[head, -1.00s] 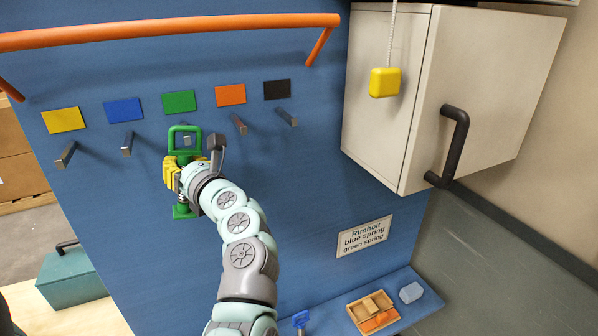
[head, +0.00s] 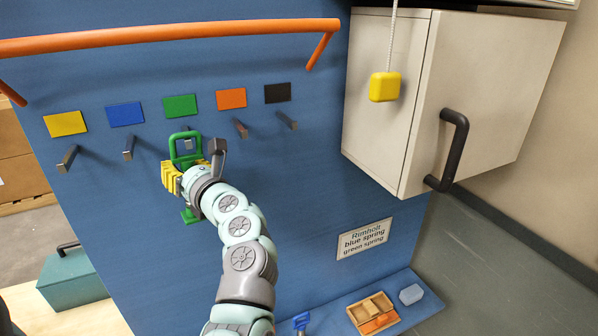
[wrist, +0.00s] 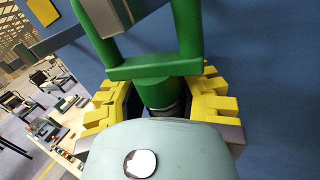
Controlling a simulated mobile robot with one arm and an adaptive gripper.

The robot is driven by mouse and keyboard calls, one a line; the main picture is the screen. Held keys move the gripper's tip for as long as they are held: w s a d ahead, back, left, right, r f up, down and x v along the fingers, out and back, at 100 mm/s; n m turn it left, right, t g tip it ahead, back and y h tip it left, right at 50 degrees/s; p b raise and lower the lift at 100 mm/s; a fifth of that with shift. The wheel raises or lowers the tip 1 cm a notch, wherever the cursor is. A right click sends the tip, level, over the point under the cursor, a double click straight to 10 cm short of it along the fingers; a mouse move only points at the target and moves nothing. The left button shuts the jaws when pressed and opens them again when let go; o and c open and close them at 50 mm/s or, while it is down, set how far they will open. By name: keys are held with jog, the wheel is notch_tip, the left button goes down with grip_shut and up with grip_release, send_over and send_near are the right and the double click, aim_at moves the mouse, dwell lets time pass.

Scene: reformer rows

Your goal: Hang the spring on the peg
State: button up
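My gripper (head: 186,177) has yellow fingers and is shut on the green spring (head: 186,148) in front of the blue board. The spring's rectangular green loop stands above the fingers, and its lower end (head: 190,215) shows below them. The grey peg (head: 188,143) under the green tag (head: 180,106) shows within the loop's outline. In the wrist view the grey peg end (wrist: 108,14) overlaps the left bar of the loop (wrist: 155,66). I cannot tell for sure whether the peg passes through the loop. The spring's middle is hidden by the fingers.
Other pegs stick out under yellow, blue, orange and black tags. An orange rail (head: 170,33) runs above. A pale cabinet (head: 385,140) and yellow pull (head: 384,87) are at right. A placard (head: 364,239) reads "Rimholt blue spring green spring". A wooden tray (head: 373,312) lies below.

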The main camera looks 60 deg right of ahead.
jog(key=o, duration=0.3)
jog(key=shift+o, duration=0.2)
jog(key=s+a, duration=0.1)
jog(key=s, duration=1.1)
jog(key=shift+a+f, duration=0.4)
jog(key=shift+f, duration=0.05)
